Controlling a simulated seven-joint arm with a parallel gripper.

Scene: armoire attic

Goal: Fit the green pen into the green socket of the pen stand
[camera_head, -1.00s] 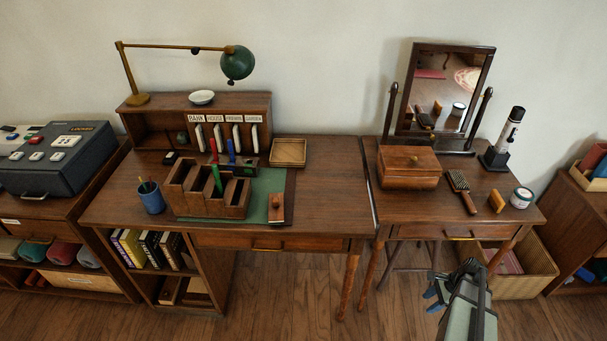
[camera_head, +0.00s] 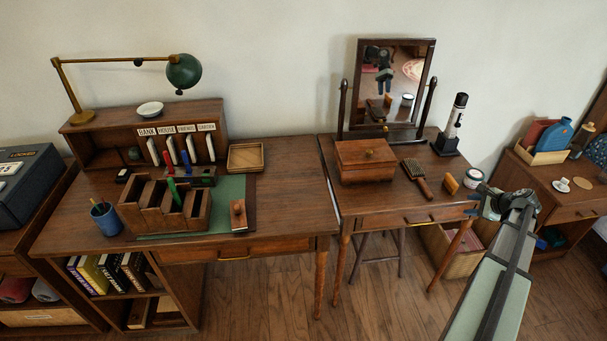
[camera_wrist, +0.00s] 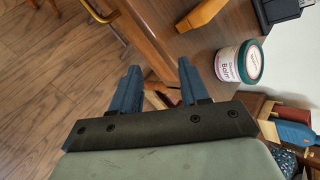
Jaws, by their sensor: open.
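The green pen (camera_head: 174,191) leans, tilted, in a compartment of the wooden desk organizer (camera_head: 140,218) on the left desk. Its lower end is hidden by the organizer's walls. The dark pen stand (camera_head: 205,180) is just behind the organizer, partly hidden by it. A red pen (camera_head: 170,168) and a blue pen (camera_head: 187,163) stand upright there. I cannot make out the green socket clearly. My gripper (camera_head: 474,204) is far to the right, by the front right corner of the right table. In the wrist view my gripper (camera_wrist: 158,84) is open with nothing between its blue fingers.
A balm jar (camera_head: 473,178) stands near my gripper; it also shows in the wrist view (camera_wrist: 238,64). A wooden box (camera_head: 364,163), hairbrush (camera_head: 416,180) and mirror stand on the right table. A lamp (camera_head: 184,72) overhangs the back.

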